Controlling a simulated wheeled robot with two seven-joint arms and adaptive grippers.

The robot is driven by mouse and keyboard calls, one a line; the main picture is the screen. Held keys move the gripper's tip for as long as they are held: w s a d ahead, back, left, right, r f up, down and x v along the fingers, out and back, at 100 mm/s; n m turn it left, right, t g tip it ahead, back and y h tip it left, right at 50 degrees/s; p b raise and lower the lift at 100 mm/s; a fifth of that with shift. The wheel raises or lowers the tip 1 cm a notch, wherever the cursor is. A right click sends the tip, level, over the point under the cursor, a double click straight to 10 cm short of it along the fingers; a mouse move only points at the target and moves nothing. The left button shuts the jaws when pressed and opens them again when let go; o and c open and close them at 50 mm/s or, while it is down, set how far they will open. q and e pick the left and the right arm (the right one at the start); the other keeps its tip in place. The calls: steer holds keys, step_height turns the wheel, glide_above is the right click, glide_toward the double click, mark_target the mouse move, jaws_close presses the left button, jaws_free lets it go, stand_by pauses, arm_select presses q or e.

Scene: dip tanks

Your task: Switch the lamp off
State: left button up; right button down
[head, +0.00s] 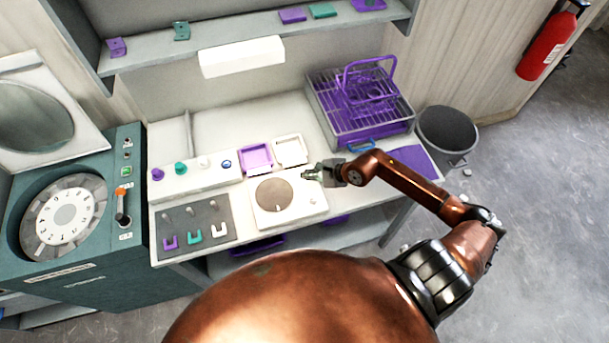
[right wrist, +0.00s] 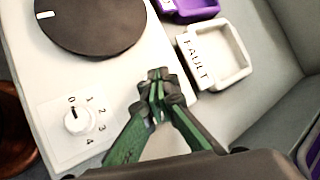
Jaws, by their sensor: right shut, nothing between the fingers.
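A bright white bar-shaped box (head: 242,57), which looks like the lamp, hangs at the front of the wall shelf; I see no clear switch on it. My right gripper (head: 310,174) is shut and empty, by the upper right corner of a white unit (head: 290,216) with a round plate (head: 274,194). In the right wrist view the closed fingertips (right wrist: 158,80) are between the dark plate (right wrist: 90,22) and the white FAULT tray (right wrist: 236,52). A white knob (right wrist: 77,120) with marks 0 to 4 is on the unit, left of the fingers. My left gripper is not in view.
A purple tray (head: 256,157) stands beside the white tray (head: 291,150). A wire basket with purple racks (head: 362,105) is at the back right. A teal machine with a dial (head: 65,213) is at the left. A grey bin (head: 447,138) stands right of the bench.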

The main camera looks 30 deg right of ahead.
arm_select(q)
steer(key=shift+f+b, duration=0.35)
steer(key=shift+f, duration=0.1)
arm_select(e)
steer(key=shift+s+f, duration=0.1)
steer(key=shift+f, duration=0.35)
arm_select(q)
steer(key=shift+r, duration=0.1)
arm_select(e)
steer(key=shift+r, duration=0.2)
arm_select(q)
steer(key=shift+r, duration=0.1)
arm_select(e)
steer(key=shift+r, duration=0.15)
steer(key=shift+r+p, duration=2.1)
steer(key=shift+r, duration=0.95)
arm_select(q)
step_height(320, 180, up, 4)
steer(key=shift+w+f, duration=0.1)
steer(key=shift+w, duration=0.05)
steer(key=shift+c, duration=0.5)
